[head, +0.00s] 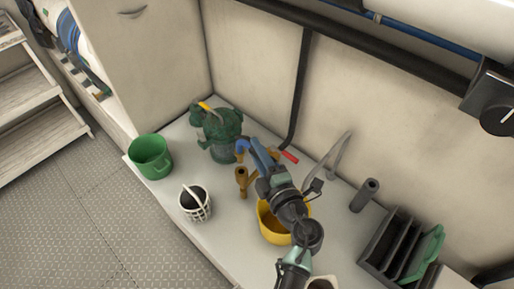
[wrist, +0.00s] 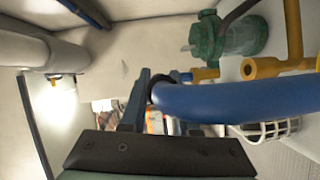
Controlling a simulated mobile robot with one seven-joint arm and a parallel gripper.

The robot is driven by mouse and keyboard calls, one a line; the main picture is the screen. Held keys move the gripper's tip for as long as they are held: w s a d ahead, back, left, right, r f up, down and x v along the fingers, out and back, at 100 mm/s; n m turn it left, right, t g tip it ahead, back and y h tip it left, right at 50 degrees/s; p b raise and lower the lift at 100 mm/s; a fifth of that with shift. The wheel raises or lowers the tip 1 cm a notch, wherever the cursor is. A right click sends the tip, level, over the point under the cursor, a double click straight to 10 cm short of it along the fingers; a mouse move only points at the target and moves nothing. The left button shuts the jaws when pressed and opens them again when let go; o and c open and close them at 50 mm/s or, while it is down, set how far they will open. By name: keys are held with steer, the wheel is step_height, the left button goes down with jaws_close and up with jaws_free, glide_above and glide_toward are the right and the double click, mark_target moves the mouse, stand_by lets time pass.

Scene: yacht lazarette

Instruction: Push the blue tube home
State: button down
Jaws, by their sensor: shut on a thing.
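The blue tube (wrist: 235,102) runs across the right half of the wrist view, with a dark ring near its left end. My gripper (wrist: 150,100) is shut on the tube near that end. In the head view, my gripper (head: 266,172) is above the bench beside the brass fitting (head: 242,176), with blue (head: 258,152) showing at its tip. The brass fitting also shows in the wrist view (wrist: 268,68), behind the tube. The green strainer (head: 222,132) stands just left of my gripper. I cannot tell whether the tube touches a fitting.
A green bucket (head: 150,156), a white basket (head: 195,204) and a yellow bowl (head: 268,222) stand on the bench (head: 235,238). A red handle (head: 290,157) and a grey hose (head: 338,158) are near the wall. A dark cylinder (head: 365,195) and black rack (head: 382,246) stand at right.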

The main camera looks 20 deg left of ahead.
steer(key=shift+f+b, duration=1.1)
steer(key=shift+f, duration=0.75)
steer(key=shift+p, duration=0.8)
steer(key=shift+f+b, duration=1.85)
steer(key=shift+f, duration=0.55)
steer(key=c, duration=0.6)
jaws_free()
steer(key=v, duration=1.3)
